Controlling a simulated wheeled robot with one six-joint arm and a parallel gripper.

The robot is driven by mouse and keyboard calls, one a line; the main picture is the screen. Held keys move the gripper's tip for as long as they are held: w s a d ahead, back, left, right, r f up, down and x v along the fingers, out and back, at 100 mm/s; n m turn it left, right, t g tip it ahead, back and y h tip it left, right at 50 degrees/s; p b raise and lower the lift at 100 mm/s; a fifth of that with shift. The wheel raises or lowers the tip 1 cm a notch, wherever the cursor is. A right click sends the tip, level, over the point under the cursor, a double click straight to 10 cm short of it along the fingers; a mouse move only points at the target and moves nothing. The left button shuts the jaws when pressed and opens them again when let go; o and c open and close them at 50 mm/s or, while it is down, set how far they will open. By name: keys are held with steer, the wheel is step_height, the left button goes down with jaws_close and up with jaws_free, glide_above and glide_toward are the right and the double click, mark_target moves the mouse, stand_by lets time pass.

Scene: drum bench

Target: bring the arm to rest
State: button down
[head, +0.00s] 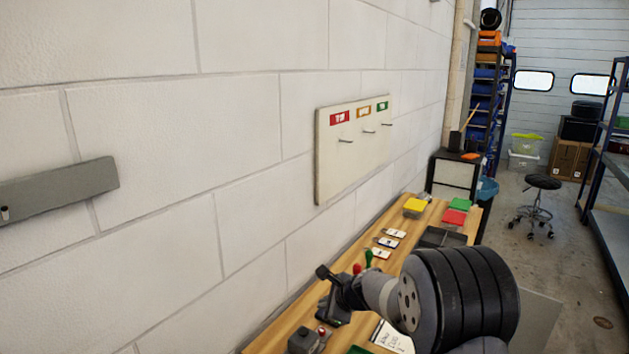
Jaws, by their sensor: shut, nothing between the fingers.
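My gripper (329,287) is low in the head view, a dark shape at the end of a pale grey wrist. It is shut and empty, and appears over the near part of the wooden bench (300,312). A large black ribbed cylinder (470,295) with a grey holed plate is in line with the wrist and hides part of the bench. I cannot tell the exact height of the fingertips above the bench.
A red knob (357,268) and a green knob (368,257) show close behind my gripper. Several cards, a yellow block (415,205) and a dark tray (442,238) lie farther along. A hook board (355,145) hangs on the wall. Floor at right is open around a stool (541,183).

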steer(key=shift+f+b, duration=3.25)
steer(key=shift+f, duration=0.55)
steer(key=shift+r, duration=0.2)
step_height(320, 180, up, 10)
steer(key=p, duration=0.9)
